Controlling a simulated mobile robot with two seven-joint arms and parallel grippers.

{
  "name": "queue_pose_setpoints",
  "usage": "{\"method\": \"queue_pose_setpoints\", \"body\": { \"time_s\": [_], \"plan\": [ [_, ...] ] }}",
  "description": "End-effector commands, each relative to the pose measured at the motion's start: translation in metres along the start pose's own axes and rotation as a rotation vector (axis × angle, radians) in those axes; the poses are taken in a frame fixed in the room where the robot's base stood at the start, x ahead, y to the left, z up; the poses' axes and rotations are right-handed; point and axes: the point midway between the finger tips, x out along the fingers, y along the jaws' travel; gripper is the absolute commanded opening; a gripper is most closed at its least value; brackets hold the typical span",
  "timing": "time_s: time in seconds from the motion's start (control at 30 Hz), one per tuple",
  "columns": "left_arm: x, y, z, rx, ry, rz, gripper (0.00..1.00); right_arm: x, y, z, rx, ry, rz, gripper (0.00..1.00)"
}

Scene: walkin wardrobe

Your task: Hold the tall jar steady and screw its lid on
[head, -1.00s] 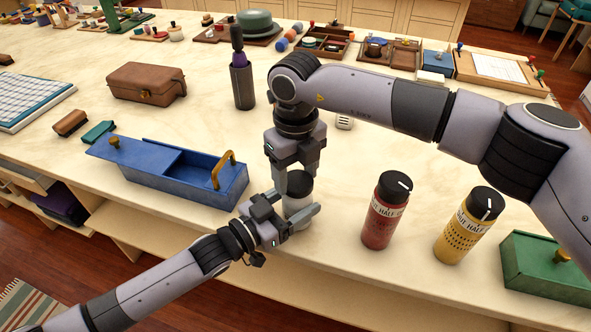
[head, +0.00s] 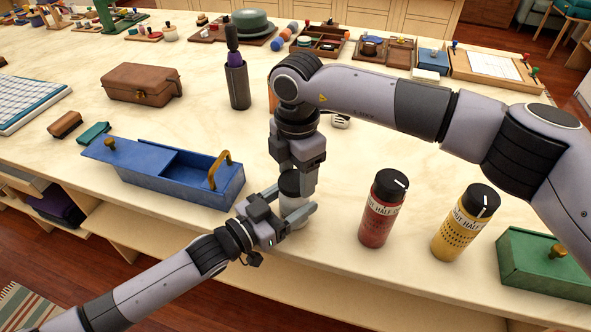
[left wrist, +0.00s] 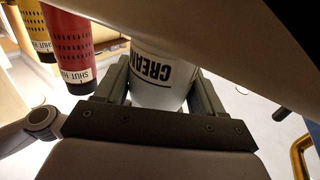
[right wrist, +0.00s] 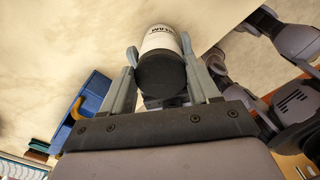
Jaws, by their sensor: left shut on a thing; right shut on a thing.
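A white jar (head: 293,205) with dark lettering stands upright near the table's front edge, largely hidden by my grippers in the head view. Its lettering begins "CREAM" in the left wrist view (left wrist: 160,78). My left gripper (head: 296,209) is shut around the jar's body from the front left. A black lid (head: 289,184) sits at the jar's top, and it also shows in the right wrist view (right wrist: 161,76). My right gripper (head: 293,186) points down from above and is shut on the lid. The lid looks in line with the jar; I cannot tell how tightly it is seated.
A red shaker (head: 380,215) and a yellow shaker (head: 463,228) stand to the right, then a green box (head: 540,262). A blue box (head: 170,180) with a brass handle lies close on the left. A dark bottle (head: 237,85) and a brown case (head: 142,84) stand behind.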

Motion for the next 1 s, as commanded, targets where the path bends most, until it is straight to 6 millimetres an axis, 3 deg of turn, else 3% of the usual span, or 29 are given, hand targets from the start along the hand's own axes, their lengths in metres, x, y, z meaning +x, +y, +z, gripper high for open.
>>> {"method": "queue_pose_setpoints", "body": {
  "time_s": [0.5,0.67,0.97,1.0],
  "plan": [
    [-0.0005,-0.0007,0.0015,0.000,-0.004,-0.002,0.00,-0.0004,-0.0040,-0.0021,0.767,0.001,0.001,0.33],
    [-0.0005,-0.0007,0.0015,0.000,-0.004,-0.002,0.00,-0.0005,-0.0043,-0.0024,0.857,0.001,0.001,0.33],
    [-0.0006,-0.0007,0.0017,0.000,-0.005,-0.002,0.00,-0.0005,-0.0044,-0.0024,0.865,0.001,0.001,0.33],
    [-0.0006,-0.0007,0.0017,0.000,-0.005,-0.002,0.00,-0.0005,-0.0043,-0.0024,0.865,0.000,0.001,0.70]
  ]
}}
